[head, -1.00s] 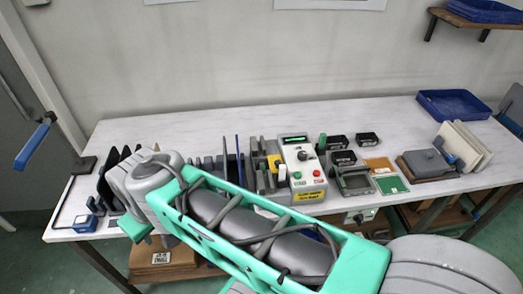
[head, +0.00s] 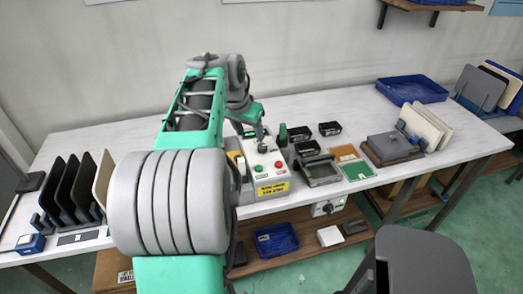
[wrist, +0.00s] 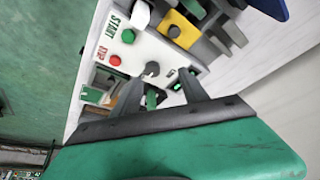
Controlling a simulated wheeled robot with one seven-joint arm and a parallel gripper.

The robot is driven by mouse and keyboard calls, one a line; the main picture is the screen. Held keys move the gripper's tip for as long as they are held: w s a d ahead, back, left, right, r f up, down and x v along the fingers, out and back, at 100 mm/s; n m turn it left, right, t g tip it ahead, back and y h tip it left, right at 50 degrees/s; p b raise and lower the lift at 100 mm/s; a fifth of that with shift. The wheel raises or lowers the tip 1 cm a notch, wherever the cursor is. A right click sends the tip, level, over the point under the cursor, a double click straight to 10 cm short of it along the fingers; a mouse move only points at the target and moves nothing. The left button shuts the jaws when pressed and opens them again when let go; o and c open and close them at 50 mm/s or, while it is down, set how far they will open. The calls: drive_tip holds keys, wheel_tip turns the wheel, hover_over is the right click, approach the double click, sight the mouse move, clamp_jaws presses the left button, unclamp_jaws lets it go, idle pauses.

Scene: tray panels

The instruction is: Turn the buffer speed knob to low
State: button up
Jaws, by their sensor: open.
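A grey control box (head: 266,187) with a yellow label stands at the table's front edge. Its top carries a green button (wrist: 128,36), a red button (wrist: 115,60) and a dark grey knob (wrist: 152,69). My gripper (head: 262,146) points down over this panel in the head view. In the wrist view my gripper (wrist: 160,77) is open, with its fingertips on either side of the knob and nothing held. I cannot tell whether the fingers touch it. No low mark is readable, and in the head view the gripper largely hides the knob.
A yellow block (wrist: 183,28) and grey holders crowd one side of the panel. A green handle (head: 282,133), black bins (head: 329,128) and a grey frame (head: 320,171) stand on the other. A second box with a dial (head: 327,206) hangs below the tabletop.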

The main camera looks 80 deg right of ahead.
sight(262, 146)
drive_tip(key=shift+m, duration=0.3)
drive_tip(key=s+d+f, duration=0.1)
drive_tip(key=f, duration=0.1)
drive_tip(key=d+f, duration=0.1)
drive_tip(key=f, duration=0.1)
drive_tip(key=s+d+f, duration=0.1)
drive_tip(key=f, duration=0.2)
drive_tip(key=shift+s+d+f, duration=0.1)
drive_tip(key=shift+s+d, duration=0.25)
drive_tip(key=shift+d, duration=0.05)
clamp_jaws()
